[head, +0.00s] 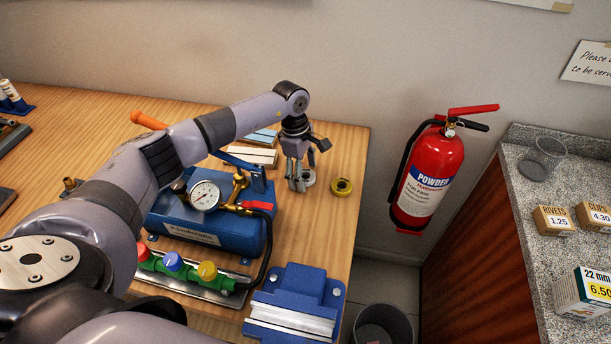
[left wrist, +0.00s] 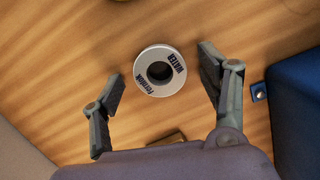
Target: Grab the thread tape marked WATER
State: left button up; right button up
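The thread tape marked WATER (left wrist: 153,86) is a pale grey-white roll lying flat on the wooden bench. Its label also reads Fermok or similar. In the head view the roll (head: 309,180) shows partly behind my left gripper (head: 299,174). In the left wrist view my left gripper (left wrist: 160,78) is open, with one finger on each side of the roll and a gap to both. The fingers appear to be above the roll, not touching it. My right gripper is not in view.
A blue pressure pump (head: 222,231) with a gauge (head: 204,196) stands nearer, and a blue vise (head: 297,298) sits at the front. Light blocks (head: 252,157) lie behind left. A fire extinguisher (head: 428,180) hangs beyond the bench's right edge.

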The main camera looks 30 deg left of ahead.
pick_arm(q)
jog(key=c, duration=0.9)
